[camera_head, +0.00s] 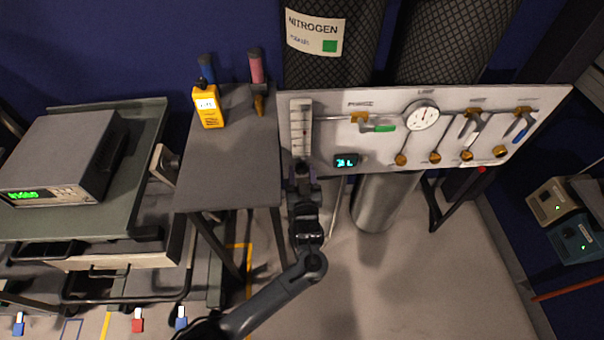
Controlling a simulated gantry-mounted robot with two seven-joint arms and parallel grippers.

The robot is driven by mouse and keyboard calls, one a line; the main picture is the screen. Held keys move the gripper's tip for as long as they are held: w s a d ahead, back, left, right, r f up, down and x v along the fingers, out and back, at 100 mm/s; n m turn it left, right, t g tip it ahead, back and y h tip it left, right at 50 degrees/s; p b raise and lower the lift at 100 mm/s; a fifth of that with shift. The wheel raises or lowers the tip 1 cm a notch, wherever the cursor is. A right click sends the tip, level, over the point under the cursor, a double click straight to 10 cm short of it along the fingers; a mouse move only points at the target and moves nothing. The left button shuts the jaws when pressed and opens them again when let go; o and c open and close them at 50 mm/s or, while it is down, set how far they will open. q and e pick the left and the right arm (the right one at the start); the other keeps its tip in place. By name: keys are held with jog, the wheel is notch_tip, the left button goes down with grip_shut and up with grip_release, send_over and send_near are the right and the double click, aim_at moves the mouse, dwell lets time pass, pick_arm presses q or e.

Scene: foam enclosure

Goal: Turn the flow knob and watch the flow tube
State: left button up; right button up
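The flow tube (301,130) is the upright, clear, marked column at the left end of the white gas panel (390,150). My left gripper (302,168) is at the foot of the tube, in front of the panel's lower left corner. The flow knob cannot be made out; the gripper covers the area just below the tube. The fingers are small and dark, so I cannot tell whether they are open or shut, or touching anything. My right gripper is not in view.
The panel carries a round gauge (421,115), a small lit display (346,160), a green-handled valve (376,127) and several brass fittings. Below the panel is a grey cylinder (384,203).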

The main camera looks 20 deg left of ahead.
pick_arm(q)
jog(key=c, duration=0.8)
jog(key=shift+n, duration=0.7)
jog(key=o, duration=1.1)
jog(key=shift+c, duration=0.2)
jog(key=shift+s, duration=0.1)
jog(key=shift+s+d+r, duration=0.1)
jog(key=shift+s+d, duration=0.1)
jog(key=p+v, duration=0.3)
jog(key=v, duration=0.7)
jog(key=shift+p, duration=0.35)
